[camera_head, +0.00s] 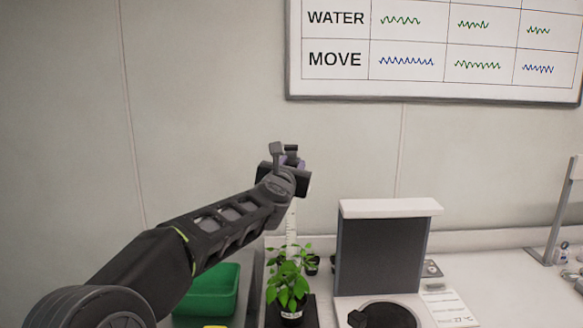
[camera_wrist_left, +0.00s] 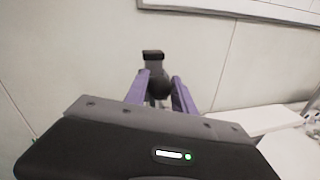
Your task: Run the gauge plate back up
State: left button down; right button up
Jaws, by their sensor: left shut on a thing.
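My left gripper (camera_head: 290,160) is raised in front of the wall, at the upper end of an upright white scale post (camera_head: 292,222). In the left wrist view its purple fingers (camera_wrist_left: 159,92) are shut on a dark round knob (camera_wrist_left: 160,82). A dark block (camera_wrist_left: 153,56) stands just beyond the knob. The gauge plate itself is hidden behind the gripper and wrist, so I cannot make out its shape. A leafy potted plant (camera_head: 289,275) stands below, at the foot of the post. My right gripper is not in view.
A green bin (camera_head: 212,291) stands left of the plant. To the right is a dark panel with a white top (camera_head: 390,208), with a round black plate (camera_head: 385,315) before it. A small label card (camera_head: 448,307) lies beside that. A whiteboard (camera_head: 440,62) hangs above.

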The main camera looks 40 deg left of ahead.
pick_arm(q)
jog(key=shift+s+r, duration=0.1)
jog(key=shift+r, duration=0.4)
jog(key=c, duration=1.4)
grip_release()
jog(key=o, duration=0.3)
jog(key=shift+f, duration=0.2)
jog(key=shift+o, duration=0.2)
jog(key=b+v, duration=0.1)
jog(key=v, duration=0.6)
jog(key=shift+s+d+b, duration=0.25)
jog(key=shift+s+b, duration=0.05)
jog(key=shift+b, duration=0.05)
